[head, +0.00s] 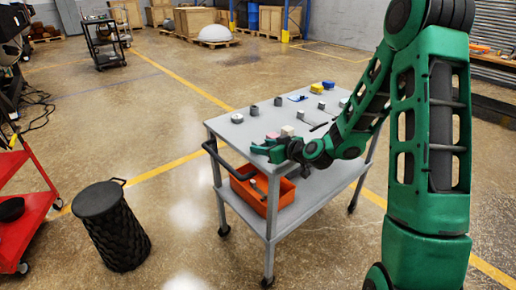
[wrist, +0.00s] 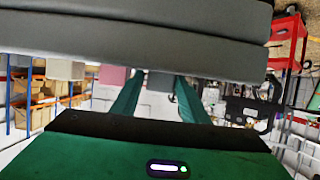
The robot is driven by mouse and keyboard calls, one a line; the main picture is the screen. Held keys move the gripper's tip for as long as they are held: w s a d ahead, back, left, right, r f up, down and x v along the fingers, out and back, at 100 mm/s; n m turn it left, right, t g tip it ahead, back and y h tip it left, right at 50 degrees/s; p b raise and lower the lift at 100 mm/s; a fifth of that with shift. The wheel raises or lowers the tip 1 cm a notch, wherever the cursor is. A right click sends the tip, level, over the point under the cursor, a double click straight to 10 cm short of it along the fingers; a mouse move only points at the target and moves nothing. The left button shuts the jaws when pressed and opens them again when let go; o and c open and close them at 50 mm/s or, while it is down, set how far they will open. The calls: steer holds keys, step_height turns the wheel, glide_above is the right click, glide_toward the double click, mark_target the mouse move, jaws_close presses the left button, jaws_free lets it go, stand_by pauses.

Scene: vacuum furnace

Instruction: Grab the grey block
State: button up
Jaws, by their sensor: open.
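Several grey blocks stand on the grey cart top (head: 222,128) in the head view, including a light grey one (head: 237,118) at the left and dark ones (head: 254,110) (head: 278,101) behind it. My gripper (head: 262,150) is open at the cart's near edge, beside a pink block (head: 272,135). In the upside-down wrist view, my gripper (wrist: 157,95) spreads its two green fingers below the cart slab. A greyish shape (wrist: 160,81) shows between them; I cannot tell whether it is touched. The pink block (wrist: 112,75) is left of the fingers, with a grey block (wrist: 65,69) farther left.
A beige block (head: 287,130), yellow block (head: 316,88) and blue block (head: 328,84) share the cart top. An orange bin (head: 255,193) is on the lower shelf.

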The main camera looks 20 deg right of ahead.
steer(key=shift+x, duration=1.4)
steer(key=shift+r, duration=0.1)
steer(key=shift+c, duration=0.6)
steer(key=c, duration=0.8)
steer(key=shift+r, duration=0.1)
